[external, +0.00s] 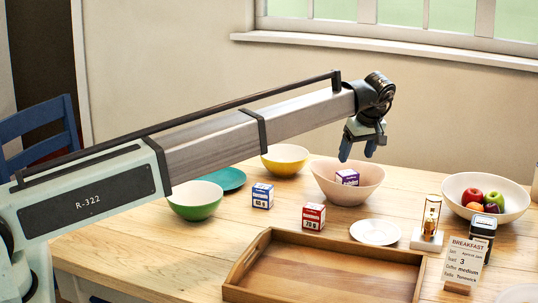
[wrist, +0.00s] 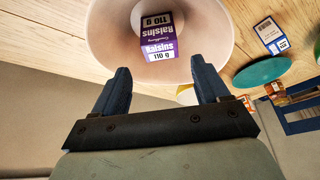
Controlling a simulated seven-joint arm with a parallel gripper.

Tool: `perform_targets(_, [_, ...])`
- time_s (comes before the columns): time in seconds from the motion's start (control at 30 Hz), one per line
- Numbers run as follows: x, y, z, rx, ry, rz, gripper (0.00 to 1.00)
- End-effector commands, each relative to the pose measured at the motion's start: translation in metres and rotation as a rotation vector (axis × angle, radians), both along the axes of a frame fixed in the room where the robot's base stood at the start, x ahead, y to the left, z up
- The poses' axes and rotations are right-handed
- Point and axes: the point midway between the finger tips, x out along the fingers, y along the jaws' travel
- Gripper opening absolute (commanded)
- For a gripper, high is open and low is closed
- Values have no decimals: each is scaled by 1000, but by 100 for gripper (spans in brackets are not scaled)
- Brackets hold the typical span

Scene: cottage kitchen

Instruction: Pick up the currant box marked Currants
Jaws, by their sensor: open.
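Two small boxes stand on the wooden table: a blue and white box (external: 262,196) and a red and white box (external: 313,217). Their names are too small to read, so I cannot tell which is marked Currants. A purple box (external: 347,177) sits in the pink bowl (external: 333,192); in the wrist view this box (wrist: 158,42) reads Raisins, 110 g. My gripper (external: 357,152) is open and empty, above and apart from the bowl. In the wrist view my gripper (wrist: 160,82) has its fingers spread, with the bowl beyond them.
A wooden tray (external: 240,268) lies at the front. A white plate (external: 376,232), an hourglass (external: 430,220), a dark jar (external: 482,230) and a breakfast card (external: 465,262) stand at right. A fruit bowl (external: 513,208) is behind them. Green (external: 195,205) and yellow (external: 285,160) bowls stand at left.

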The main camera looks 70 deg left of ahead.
Motion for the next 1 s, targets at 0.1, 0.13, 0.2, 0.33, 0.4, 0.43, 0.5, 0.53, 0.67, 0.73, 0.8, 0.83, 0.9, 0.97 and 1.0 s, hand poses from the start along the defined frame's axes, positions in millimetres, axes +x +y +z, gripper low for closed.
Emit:
perform_targets(0.1, [0, 0, 0, 0, 0, 0, 74])
perform_targets(0.13, [0, 0, 0, 0, 0, 0, 74])
perform_targets(0.2, [0, 0, 0, 0, 0, 0, 74])
perform_targets(0.33, [0, 0, 0, 0, 0, 0, 83])
perform_targets(0.4, [0, 0, 0, 0, 0, 0, 83])
perform_targets(0.43, [0, 0, 0, 0, 0, 0, 83])
perform_targets(0.5, [0, 0, 0, 0, 0, 0, 83])
perform_targets(0.53, [0, 1, 0, 0, 0, 1, 83])
perform_targets(0.67, [-5, 19, 1, 0, 0, 22, 83])
perform_targets(0.73, [-12, 42, 4, 1, -4, 47, 83])
perform_targets(0.8, [-23, 70, 10, 3, -11, 79, 83])
perform_targets(0.83, [-30, 80, 13, 3, -14, 92, 83])
perform_targets(0.9, [-47, 104, 18, 5, -21, 122, 83])
perform_targets(0.97, [-62, 120, 22, 6, -27, 145, 83])
perform_targets(1.0, [-72, 129, 24, 2, -32, 157, 83])
